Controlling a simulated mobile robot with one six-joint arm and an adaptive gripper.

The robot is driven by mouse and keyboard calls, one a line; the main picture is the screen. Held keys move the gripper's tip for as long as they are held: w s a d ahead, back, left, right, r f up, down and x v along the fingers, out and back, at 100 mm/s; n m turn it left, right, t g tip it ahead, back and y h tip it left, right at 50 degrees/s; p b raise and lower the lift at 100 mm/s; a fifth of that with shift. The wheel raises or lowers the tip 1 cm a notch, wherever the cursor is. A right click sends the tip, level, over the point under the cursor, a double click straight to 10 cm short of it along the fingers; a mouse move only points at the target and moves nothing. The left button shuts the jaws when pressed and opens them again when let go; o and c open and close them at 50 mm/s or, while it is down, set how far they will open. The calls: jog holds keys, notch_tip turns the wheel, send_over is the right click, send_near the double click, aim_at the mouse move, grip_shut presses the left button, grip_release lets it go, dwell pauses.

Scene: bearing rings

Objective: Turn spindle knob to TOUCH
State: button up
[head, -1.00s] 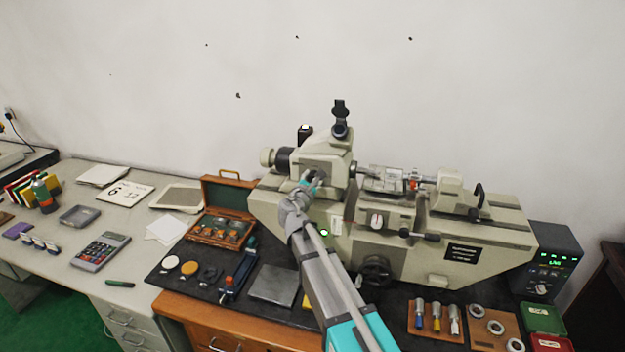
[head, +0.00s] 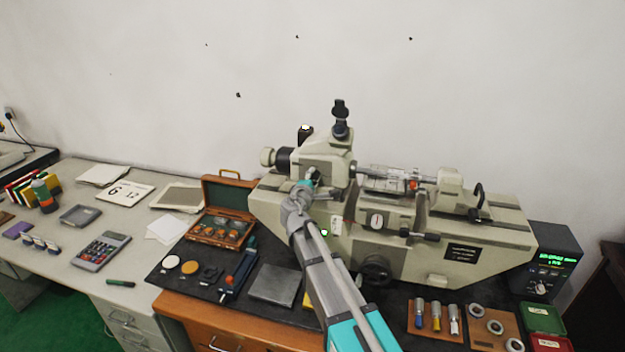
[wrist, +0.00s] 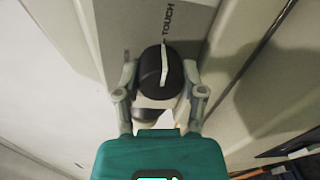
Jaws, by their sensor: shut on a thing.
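The spindle knob (wrist: 150,82) is round and black with a white pointer line in the wrist view. The pointer stands nearly upright, its upper end toward the printed word TOUCH (wrist: 168,22) on the grey panel. My gripper (wrist: 160,76) has one finger on each side of the knob and is shut on it. In the head view my gripper (head: 314,179) is at the front of the headstock of the beige measuring machine (head: 400,262). The knob is small there and partly hidden by my gripper.
A readout box (head: 553,262) with green digits stands right of the machine. My arm reaches across the bench's front edge.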

dwell(0.3)
jog(key=o, duration=1.1)
jog(key=shift+o, duration=0.2)
